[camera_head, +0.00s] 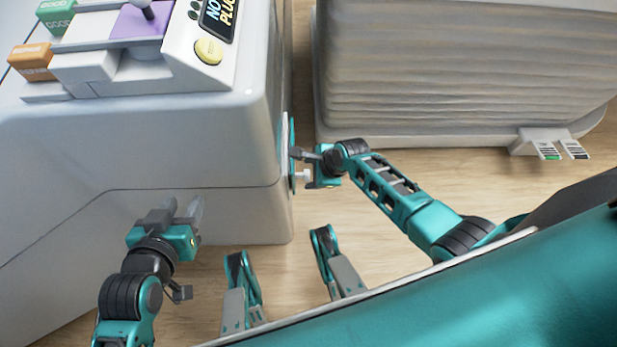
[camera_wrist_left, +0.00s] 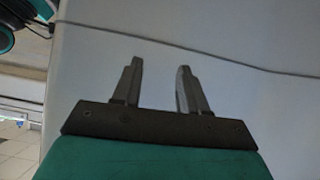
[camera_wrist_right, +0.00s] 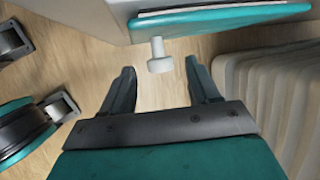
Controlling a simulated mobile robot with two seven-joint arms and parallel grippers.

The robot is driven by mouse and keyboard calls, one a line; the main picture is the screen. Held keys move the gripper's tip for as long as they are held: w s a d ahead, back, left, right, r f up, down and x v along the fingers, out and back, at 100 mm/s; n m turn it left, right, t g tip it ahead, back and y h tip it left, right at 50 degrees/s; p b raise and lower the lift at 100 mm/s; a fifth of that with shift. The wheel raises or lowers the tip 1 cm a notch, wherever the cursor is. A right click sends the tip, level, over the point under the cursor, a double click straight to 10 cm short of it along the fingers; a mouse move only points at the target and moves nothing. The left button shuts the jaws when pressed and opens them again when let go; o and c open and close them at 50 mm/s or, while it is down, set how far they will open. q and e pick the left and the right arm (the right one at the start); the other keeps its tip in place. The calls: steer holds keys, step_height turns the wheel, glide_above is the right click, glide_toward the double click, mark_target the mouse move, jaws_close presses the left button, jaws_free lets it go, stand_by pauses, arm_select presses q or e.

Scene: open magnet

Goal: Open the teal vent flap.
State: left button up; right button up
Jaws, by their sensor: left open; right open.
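The teal vent flap (camera_head: 291,160) is on the right side face of the white machine, seen nearly edge-on. The right wrist view shows it better, as a teal panel (camera_wrist_right: 225,18) with a white knob (camera_wrist_right: 160,56) sticking out from it. I cannot tell whether the flap stands slightly ajar. My right gripper (camera_wrist_right: 160,69) is open, and the knob's end lies just beyond and between its fingertips, with nothing visibly gripped. My left gripper (camera_head: 184,207) is open and empty in front of the machine's near face, well away from the flap.
The white machine (camera_head: 230,217) fills the left, with purple, green and orange parts and a yellow button (camera_head: 209,51) on top. A ribbed pale unit (camera_head: 450,70) stands to the right, leaving a strip of wooden floor (camera_head: 300,250) between.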

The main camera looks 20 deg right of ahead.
steer(key=shift+b+x, duration=0.55)
steer(key=shift+x, duration=0.7)
jaws_close()
